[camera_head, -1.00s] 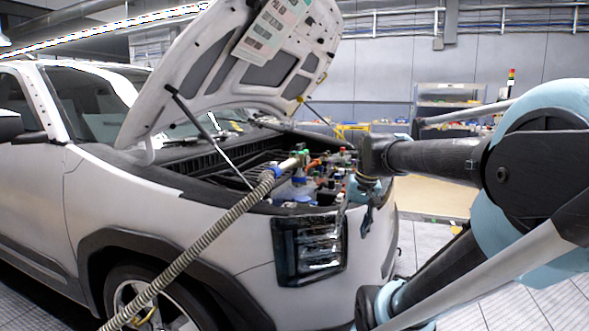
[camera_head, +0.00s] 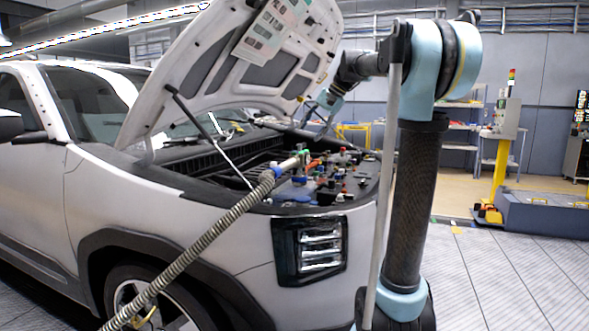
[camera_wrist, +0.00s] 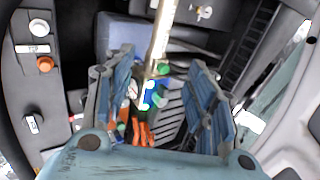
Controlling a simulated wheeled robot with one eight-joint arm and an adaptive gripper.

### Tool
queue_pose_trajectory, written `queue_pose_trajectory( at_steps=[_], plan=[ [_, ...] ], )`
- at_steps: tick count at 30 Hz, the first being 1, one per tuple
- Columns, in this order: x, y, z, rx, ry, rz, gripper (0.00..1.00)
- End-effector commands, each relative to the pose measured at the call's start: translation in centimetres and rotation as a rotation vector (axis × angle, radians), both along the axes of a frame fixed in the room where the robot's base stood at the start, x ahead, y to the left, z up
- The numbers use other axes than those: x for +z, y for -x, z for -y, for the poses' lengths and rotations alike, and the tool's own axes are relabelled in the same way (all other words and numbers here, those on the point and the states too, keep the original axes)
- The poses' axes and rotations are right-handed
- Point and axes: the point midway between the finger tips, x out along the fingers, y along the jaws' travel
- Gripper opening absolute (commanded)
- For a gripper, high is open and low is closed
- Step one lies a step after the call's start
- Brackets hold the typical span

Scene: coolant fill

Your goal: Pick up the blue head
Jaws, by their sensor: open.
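My gripper (camera_wrist: 163,62) is open, with its two blue-grey fingers spread apart in the wrist view. Between them, seen from above, are a small bright blue and white part (camera_wrist: 151,98), green caps and a pale rod. In the head view, my gripper (camera_head: 322,110) hangs above the open engine bay, below the raised hood. A ribbed hose with a blue collar (camera_head: 277,171) and a brass-coloured end reaches into the bay. I cannot tell for sure which blue part is the blue head. Nothing is held.
The hood (camera_head: 235,70) is propped up by a thin strut (camera_head: 215,140) left of my gripper. Several caps and orange parts crowd the engine bay (camera_head: 325,185).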

Motion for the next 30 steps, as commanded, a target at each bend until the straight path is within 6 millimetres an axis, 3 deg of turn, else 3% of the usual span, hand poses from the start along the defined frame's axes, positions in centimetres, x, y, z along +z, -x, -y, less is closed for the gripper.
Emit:
queue_pose_trajectory(
  at_steps=[5,21,30],
  plan=[
    [-0.5,-0.8,-0.8,-0.002,-0.010,-0.003,0.51],
    [-8.2,-2.5,-5.6,-0.002,-0.008,-0.003,0.51],
    [-10.1,-2.8,-6.6,-0.004,-0.008,-0.002,0.51]
  ],
)
